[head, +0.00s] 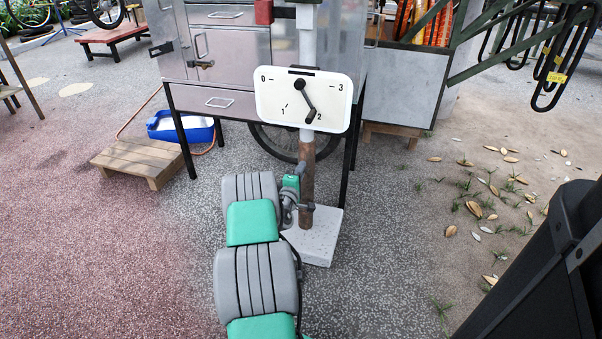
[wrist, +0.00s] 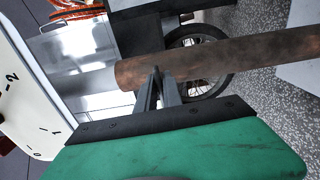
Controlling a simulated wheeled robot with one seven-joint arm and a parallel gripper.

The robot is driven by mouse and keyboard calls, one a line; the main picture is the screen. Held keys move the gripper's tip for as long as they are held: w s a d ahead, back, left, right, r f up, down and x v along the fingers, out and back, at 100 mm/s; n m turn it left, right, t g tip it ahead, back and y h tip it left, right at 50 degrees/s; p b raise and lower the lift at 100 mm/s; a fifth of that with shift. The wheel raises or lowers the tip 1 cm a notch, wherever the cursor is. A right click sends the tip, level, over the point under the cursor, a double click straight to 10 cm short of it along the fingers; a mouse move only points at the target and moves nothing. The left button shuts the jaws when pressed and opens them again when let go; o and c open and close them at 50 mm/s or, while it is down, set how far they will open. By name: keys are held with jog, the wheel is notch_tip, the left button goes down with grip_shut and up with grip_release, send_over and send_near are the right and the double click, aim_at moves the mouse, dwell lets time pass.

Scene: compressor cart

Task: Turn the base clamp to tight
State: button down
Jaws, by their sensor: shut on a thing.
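A rusty brown pole (head: 307,160) stands upright in a pale base block (head: 318,240). It crosses the wrist view (wrist: 215,60) from side to side. My gripper (wrist: 157,72) reaches the pole, its two narrow fingers close together over the pole's surface. It is shut on a small part there that I take to be the base clamp; the fingers and hand hide that part, so its shape and setting cannot be told. Above, a white plate (head: 275,105) marked 0 to 3 carries a black pointer (head: 307,100) aimed near 2.
A metal cabinet (head: 235,60) on black legs stands behind the pole, with a wheel (head: 283,140) beneath. A wooden step (head: 135,160) and a blue tray (head: 180,127) lie to the left. Leaves lie on open ground at right.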

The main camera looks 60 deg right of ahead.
jog(key=shift+m, duration=0.3)
jog(key=c, duration=1.6)
grip_release()
jog(key=a, duration=0.2)
jog(key=s+a+p, duration=0.1)
jog(key=a, duration=0.4)
jog(key=shift+s+a+p, duration=0.15)
jog(key=shift+a+p, duration=0.2)
